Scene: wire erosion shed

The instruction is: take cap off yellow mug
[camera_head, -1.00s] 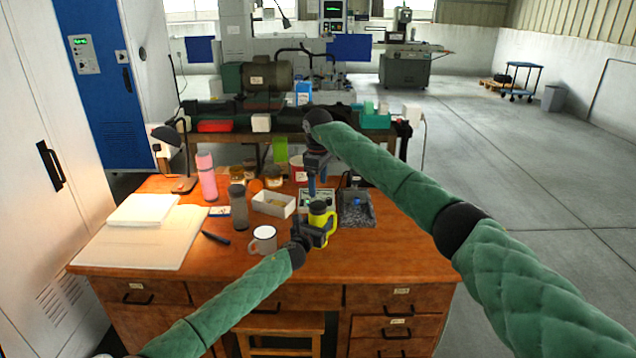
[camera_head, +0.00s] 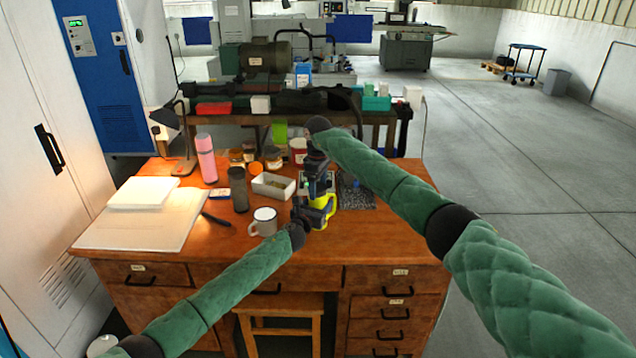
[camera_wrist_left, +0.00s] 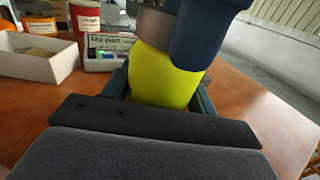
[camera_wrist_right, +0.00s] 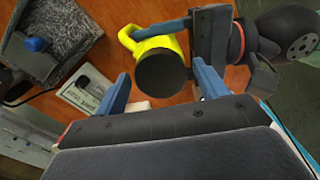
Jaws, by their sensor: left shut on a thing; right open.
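The yellow mug (camera_head: 330,203) stands near the front of the wooden desk, partly hidden by my arms. In the left wrist view the yellow mug (camera_wrist_left: 163,78) is between the fingers of my left gripper (camera_wrist_left: 160,95), which is shut on it. The dark round cap (camera_wrist_right: 161,73) is on the mug, seen from above in the right wrist view. My right gripper (camera_wrist_right: 165,86) is open, with its blue fingers spread to either side of the cap. A blue finger of it also shows beside the cap's grey-brown band (camera_wrist_left: 150,27) in the left wrist view.
A white mug (camera_head: 264,222) stands left of the yellow mug. The desk's front right is clear.

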